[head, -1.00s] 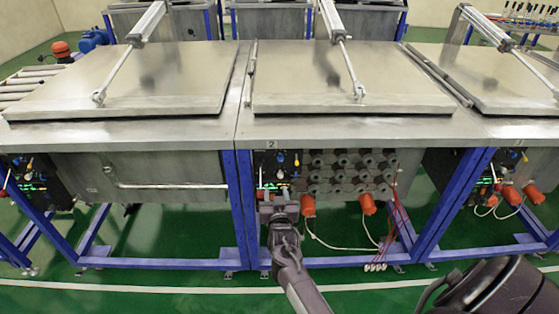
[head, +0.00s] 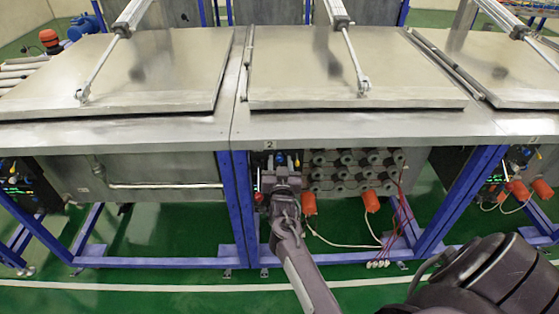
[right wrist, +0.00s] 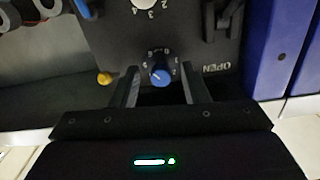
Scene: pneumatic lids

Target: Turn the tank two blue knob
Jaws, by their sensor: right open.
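Tank two (head: 350,75) stands in the middle of the head view, with the number 2 on its front edge. Its control panel sits below that edge, mostly hidden by my right gripper (head: 281,165). In the right wrist view the blue knob (right wrist: 160,74) sits on the black panel (right wrist: 175,25), with a printed dial around it. My right gripper (right wrist: 160,90) is open there, with one finger on each side of the knob in the picture. I cannot tell whether the fingers touch it. My left gripper is not in view.
A white knob (right wrist: 145,5) and a yellow knob (right wrist: 104,78) are close by on the panel. A blue frame post (right wrist: 275,45) stands to the right in the wrist view. Orange connectors (head: 371,201) and hanging cables are right of the gripper in the head view.

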